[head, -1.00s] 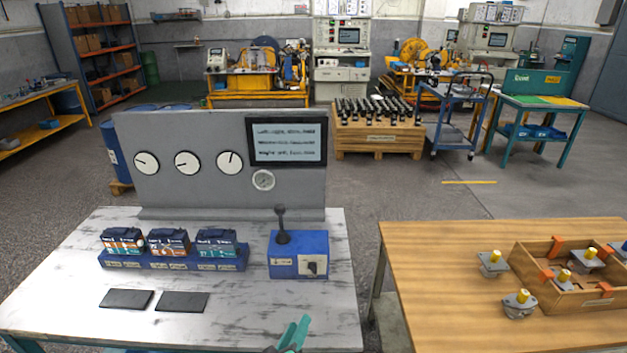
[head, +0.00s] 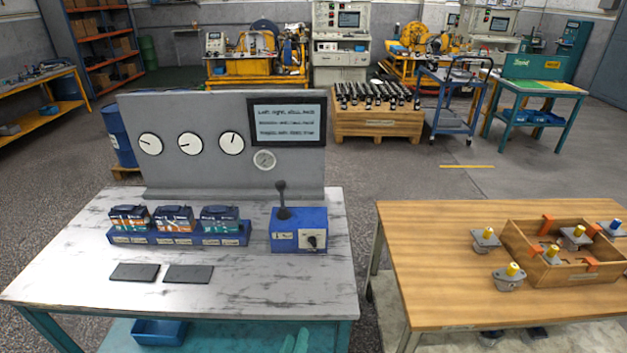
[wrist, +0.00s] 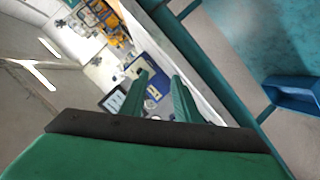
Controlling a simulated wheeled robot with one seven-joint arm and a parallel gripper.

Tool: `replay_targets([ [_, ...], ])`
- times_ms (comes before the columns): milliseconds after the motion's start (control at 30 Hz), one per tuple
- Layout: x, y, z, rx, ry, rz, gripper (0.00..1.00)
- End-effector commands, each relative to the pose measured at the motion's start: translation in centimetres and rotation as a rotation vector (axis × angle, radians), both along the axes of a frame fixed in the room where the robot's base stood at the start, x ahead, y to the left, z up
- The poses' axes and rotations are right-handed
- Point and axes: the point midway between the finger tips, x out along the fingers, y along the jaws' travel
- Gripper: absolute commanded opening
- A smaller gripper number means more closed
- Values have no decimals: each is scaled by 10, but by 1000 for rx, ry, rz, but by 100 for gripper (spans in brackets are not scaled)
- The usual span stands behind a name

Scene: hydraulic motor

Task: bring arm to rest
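My gripper shows in the wrist view (wrist: 160,76) as two green fingers standing apart, with nothing held between them. The rest of my arm is hidden from the head view.
The table bears a blue battery rack (head: 180,238), a blue lever box (head: 298,232), two dark plates and a gauge panel (head: 200,180). A wooden table (head: 440,270) at right holds a crate (head: 548,275) and flanged parts. A blue bin (head: 159,332) sits below.

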Motion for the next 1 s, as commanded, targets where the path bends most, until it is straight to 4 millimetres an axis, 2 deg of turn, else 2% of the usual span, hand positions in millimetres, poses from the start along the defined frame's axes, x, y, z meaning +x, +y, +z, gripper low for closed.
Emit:
replay_targets([
  [233, -64, 0, -36, 126, 10, 51, 29],
  [500, -143, -7, -52, 300, -7, 72, 29],
  [733, -211, -17, -45, 447, -35, 54, 29],
  [1000, -281, -32, -17, 602, -85, 10, 29],
])
